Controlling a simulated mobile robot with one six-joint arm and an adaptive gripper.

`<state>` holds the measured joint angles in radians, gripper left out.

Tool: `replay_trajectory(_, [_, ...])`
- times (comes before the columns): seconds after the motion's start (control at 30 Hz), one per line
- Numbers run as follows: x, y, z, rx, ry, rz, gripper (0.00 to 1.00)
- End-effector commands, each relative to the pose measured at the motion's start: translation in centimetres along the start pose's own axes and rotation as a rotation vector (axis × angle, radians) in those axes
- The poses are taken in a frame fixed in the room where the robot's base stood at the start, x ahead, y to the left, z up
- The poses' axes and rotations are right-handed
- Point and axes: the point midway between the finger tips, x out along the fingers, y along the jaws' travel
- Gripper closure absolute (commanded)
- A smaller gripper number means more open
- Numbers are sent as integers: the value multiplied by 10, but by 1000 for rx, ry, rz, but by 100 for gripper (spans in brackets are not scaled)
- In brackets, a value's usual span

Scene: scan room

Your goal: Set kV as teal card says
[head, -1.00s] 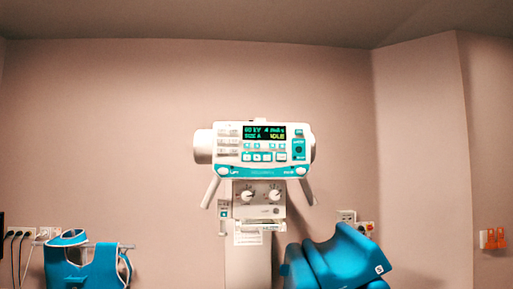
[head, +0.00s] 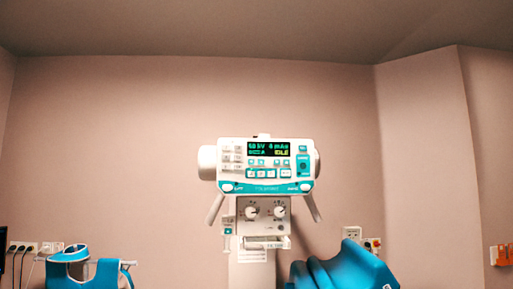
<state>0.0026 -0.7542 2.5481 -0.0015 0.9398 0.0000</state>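The x-ray unit's control head (head: 225,172) is white with teal trim and stands in the middle of the head view. Its display (head: 269,149) is lit green and seems to read 60 kV and 4 mAs, with IDLE in yellow; the digits are small and blurred. Rows of small teal-marked buttons (head: 268,173) sit below the display. Two round knobs (head: 265,211) are on the panel underneath. A white label or card (head: 252,256) hangs below that panel; its text is unreadable. I cannot make out a teal card for sure. My gripper is not in view.
A teal apron (head: 103,275) hangs on a rail at the lower left, near wall sockets.

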Motion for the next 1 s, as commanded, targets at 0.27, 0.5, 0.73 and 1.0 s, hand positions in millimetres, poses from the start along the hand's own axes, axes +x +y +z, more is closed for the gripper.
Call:
replay_trajectory(0.27, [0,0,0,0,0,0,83])
replay_trajectory(0.5, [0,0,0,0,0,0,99])
replay_trajectory(0.73, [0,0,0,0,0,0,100])
replay_trajectory(1.0, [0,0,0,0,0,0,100])
